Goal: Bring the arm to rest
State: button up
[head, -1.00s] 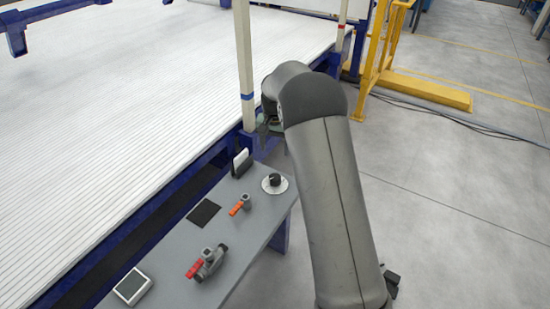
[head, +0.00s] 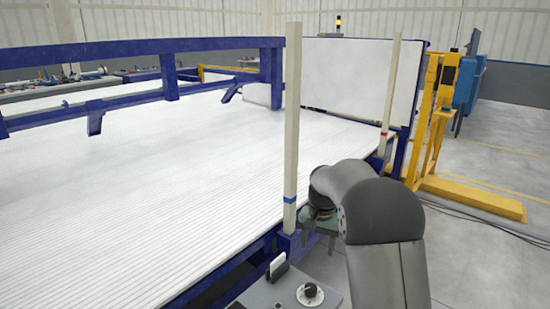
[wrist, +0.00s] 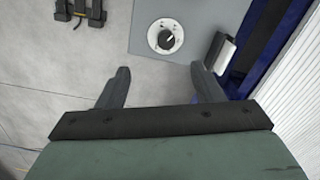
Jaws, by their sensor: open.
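My gripper (wrist: 160,88) shows in the wrist view with its two dark fingers spread wide apart and nothing between them. Grey floor and the edge of a grey side table (wrist: 197,46) lie beyond the fingertips. In the head view my arm reaches up from the bottom right and bends at a dark joint. The greenish gripper body (head: 318,222) is partly hidden behind the arm, close to the post with the blue band. The fingers are not clear in that view.
The side table carries a round black knob on a white disc (head: 310,294) and a white card in a dark holder (head: 277,267). A pale blue-banded post (head: 291,120) and a red-banded post (head: 391,85) rise beside the wide white pipe bed (head: 150,190). A yellow frame (head: 428,130) stands right.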

jog(key=s+r+n+p, duration=0.3)
jog(key=s+r+p, duration=0.7)
jog(key=s+r, duration=0.85)
jog(key=s+n+p, duration=0.2)
jog(key=s+p, duration=0.3)
jog(key=s, duration=1.2)
jog(key=shift+a+r, duration=0.45)
